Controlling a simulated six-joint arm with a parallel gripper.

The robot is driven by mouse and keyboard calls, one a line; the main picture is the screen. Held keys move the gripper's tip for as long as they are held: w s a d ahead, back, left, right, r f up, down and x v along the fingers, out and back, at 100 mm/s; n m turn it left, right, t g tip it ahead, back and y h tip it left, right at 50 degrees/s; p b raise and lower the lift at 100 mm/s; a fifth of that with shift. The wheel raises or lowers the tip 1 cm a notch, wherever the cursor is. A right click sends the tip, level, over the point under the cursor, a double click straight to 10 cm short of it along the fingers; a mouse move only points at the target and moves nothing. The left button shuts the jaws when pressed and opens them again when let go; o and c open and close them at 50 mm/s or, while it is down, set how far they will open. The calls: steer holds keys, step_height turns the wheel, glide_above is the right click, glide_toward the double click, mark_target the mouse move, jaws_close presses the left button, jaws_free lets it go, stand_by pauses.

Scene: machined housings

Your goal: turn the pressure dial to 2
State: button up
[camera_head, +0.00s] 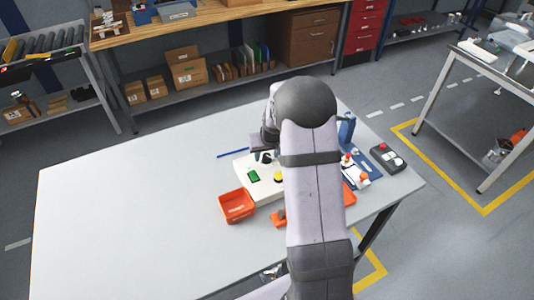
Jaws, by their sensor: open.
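A white control housing (243,165) lies on the table, partly hidden behind my arm. It carries a green display (253,176), a yellow button (278,177) and a dark round knob (266,158), which looks like the pressure dial. My gripper (264,153) points down at the back of the housing, open, with its fingers at or just above the knob. I cannot tell whether they touch it. The dial's pointer and numbers are too small to read.
An orange bin (237,206) stands in front of the housing, with a small orange part (279,219) beside it. A blue rod (233,153) lies behind. A grey button box (388,158) and a blue bottle (346,128) are at right. The table's left (120,215) is clear.

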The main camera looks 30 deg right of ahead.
steer(key=c, duration=1)
steer(key=shift+c, duration=0.2)
